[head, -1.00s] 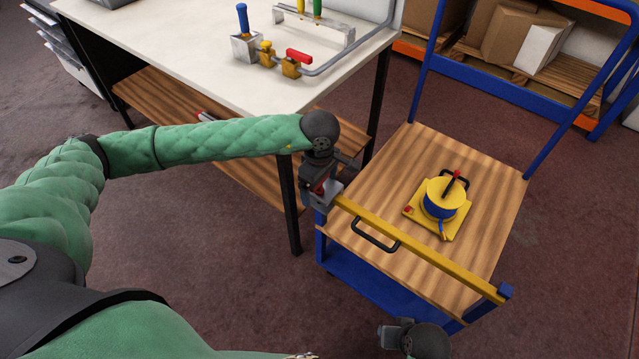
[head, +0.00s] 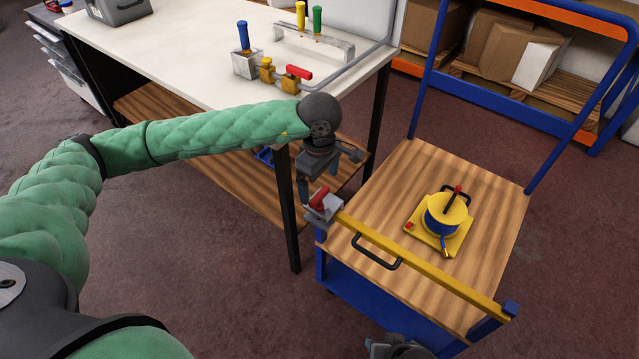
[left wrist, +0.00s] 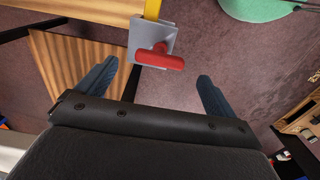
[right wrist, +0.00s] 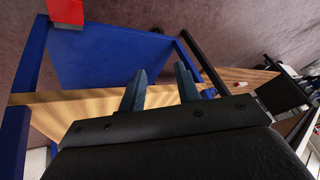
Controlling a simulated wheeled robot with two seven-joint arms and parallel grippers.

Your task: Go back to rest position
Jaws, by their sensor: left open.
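My left gripper (head: 319,190) is open and empty, just above the red handle (head: 319,199) on the grey plate at the left end of the cart's yellow bar (head: 420,262). In the left wrist view the fingers (left wrist: 155,88) are wide apart, and the red handle (left wrist: 158,58) lies beyond their tips, apart from them. My right gripper shows only partly at the bottom edge of the head view (head: 385,349). In the right wrist view its fingers (right wrist: 160,82) are apart with nothing between them, facing the cart's blue side (right wrist: 105,60).
The wooden cart top (head: 375,200) carries a yellow and blue reel device (head: 444,215). A white worktable (head: 180,60) stands behind my left arm, with valves and a pipe (head: 285,70) on it. A blue rack with boxes (head: 520,45) is at the back right.

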